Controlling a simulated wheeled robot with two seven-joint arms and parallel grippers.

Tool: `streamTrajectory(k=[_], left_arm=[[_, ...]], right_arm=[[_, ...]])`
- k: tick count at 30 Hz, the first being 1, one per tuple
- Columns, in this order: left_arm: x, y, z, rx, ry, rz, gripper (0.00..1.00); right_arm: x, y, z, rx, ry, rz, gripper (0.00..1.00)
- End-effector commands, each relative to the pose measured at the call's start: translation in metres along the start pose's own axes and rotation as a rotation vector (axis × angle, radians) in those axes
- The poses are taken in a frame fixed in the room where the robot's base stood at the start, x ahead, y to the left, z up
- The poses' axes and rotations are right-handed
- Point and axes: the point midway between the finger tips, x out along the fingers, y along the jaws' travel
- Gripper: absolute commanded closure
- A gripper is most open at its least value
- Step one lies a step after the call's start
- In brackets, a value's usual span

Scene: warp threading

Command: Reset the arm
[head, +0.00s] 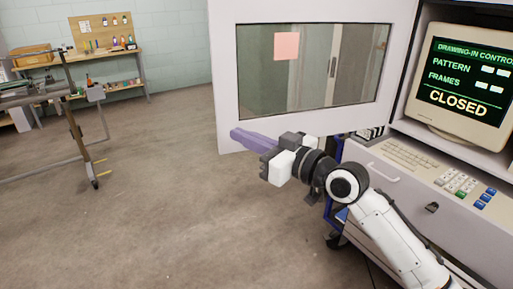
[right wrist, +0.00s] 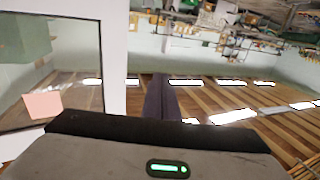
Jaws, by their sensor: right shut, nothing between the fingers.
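My right arm comes in from the lower right of the head view. Its right gripper (head: 240,136) has long purple fingers that point left, in front of the lower edge of a white-framed door (head: 226,75). The fingers are together and hold nothing. In the right wrist view the purple fingers (right wrist: 160,98) show as one dark strip beside the door's frame. I cannot tell whether they touch the door. My left arm and gripper do not show.
The door has a window with a pink note (head: 286,46). A cabinet at right holds a monitor (head: 462,85) reading CLOSED, a keyboard (head: 410,154) and coloured buttons. A metal frame (head: 75,130) and a workbench (head: 85,62) stand at left. The floor between is clear.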

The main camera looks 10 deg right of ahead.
Motion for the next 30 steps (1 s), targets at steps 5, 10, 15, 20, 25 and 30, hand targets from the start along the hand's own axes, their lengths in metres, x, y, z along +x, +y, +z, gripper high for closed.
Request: streamTrajectory(k=[5,10,15,20,25,30], left_arm=[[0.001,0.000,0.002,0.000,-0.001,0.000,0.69],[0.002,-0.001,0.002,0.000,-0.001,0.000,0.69],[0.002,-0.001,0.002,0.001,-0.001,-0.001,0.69],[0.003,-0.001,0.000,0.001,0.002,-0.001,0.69],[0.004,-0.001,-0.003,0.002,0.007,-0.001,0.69],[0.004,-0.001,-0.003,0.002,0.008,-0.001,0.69]], right_arm=[[-0.029,-0.016,0.001,-0.002,0.000,0.000,1.00],[-0.044,-0.025,0.001,0.000,-0.001,0.001,1.00],[-0.052,-0.026,0.022,0.023,-0.023,0.020,1.00],[-0.072,-0.024,0.110,0.105,-0.120,0.111,1.00],[-0.124,-0.036,0.228,0.193,-0.276,0.243,1.00],[-0.198,-0.066,0.332,0.252,-0.455,0.357,1.00]])
